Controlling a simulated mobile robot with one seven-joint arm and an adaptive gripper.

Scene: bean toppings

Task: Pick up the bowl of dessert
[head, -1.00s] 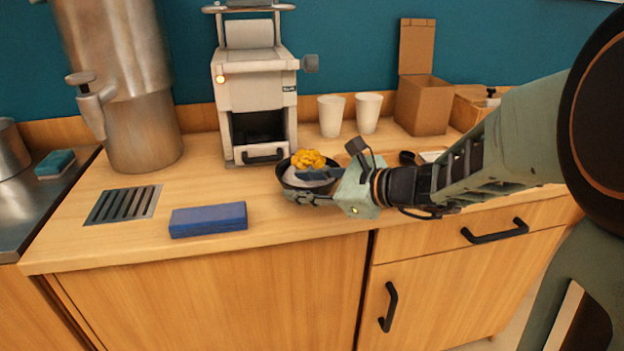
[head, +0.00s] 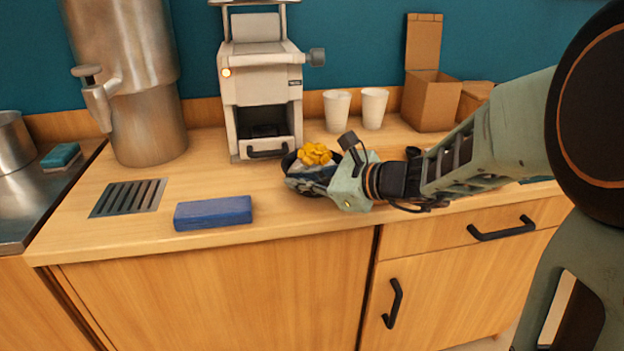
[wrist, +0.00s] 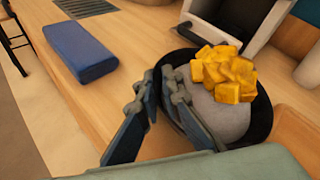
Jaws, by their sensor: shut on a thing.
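The bowl of dessert is a dark round bowl (head: 291,163) on the right part of the counter, in front of the white machine. It holds a pale grey-white mound topped with yellow cubes (head: 314,154). In the wrist view the bowl (wrist: 262,118) is at the right, with the yellow cubes (wrist: 222,72) on top. My gripper (head: 312,182) is at the near right side of the bowl. In the wrist view its fingers (wrist: 165,118) are on the bowl's near rim, one outside and one inside it. The bowl looks tilted, and whether its base touches the counter is hidden.
A blue box (head: 213,213) lies left of the bowl near the counter's front edge. The white machine (head: 262,90) stands close behind the bowl. Two white cups (head: 337,110) and an open cardboard box (head: 428,103) stand behind my arm. A metal vent (head: 128,198) is at the left.

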